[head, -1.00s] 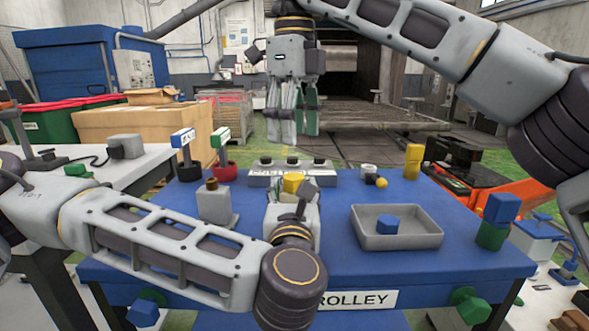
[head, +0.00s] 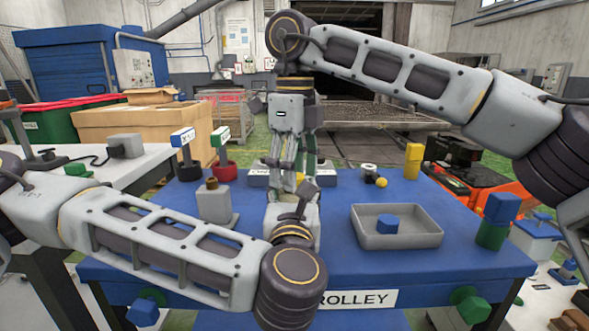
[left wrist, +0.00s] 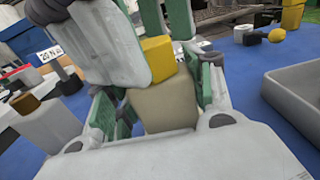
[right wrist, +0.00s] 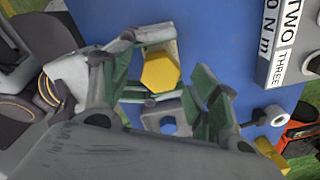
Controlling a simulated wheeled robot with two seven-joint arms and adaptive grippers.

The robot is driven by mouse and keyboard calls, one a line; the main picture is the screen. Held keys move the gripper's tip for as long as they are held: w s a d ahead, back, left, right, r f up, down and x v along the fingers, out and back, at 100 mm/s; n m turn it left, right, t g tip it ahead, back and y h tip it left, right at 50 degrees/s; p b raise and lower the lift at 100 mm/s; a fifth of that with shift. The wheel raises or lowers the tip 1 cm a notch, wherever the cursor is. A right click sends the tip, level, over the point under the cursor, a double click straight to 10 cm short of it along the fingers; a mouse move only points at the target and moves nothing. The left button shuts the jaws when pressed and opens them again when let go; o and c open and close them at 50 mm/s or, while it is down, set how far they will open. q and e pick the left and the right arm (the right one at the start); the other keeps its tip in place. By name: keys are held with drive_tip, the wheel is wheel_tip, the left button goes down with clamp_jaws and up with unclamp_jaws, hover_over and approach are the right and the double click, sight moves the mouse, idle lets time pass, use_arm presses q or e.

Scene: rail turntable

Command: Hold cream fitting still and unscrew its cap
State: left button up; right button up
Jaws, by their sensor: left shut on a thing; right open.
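The cream fitting (left wrist: 165,105) stands upright between the fingers of my left gripper (left wrist: 158,98), which is shut on it. In the head view my left gripper (head: 292,205) is at the middle of the blue trolley. The yellow six-sided cap (left wrist: 158,56) is on top of the fitting. In the right wrist view the cap (right wrist: 160,72) lies between the spread fingers of my right gripper (right wrist: 162,92), which is open. Whether a finger touches the cap, I cannot tell.
On the blue trolley (head: 345,275), a grey tray (head: 402,242) holding a blue block (head: 387,224) stands to the right. A grey fitting with a brown top (head: 213,203) stands to the left. A labelled stand (right wrist: 295,50) is behind my grippers. A yellow block (head: 413,158) is farther back.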

drive_tip(key=shift+c, duration=0.2)
drive_tip(key=c, duration=1.1)
drive_tip(key=shift+n, duration=0.3)
drive_tip(key=shift+n, duration=2.7)
drive_tip(key=shift+w+n, duration=0.1)
drive_tip(key=shift+n, duration=2.9)
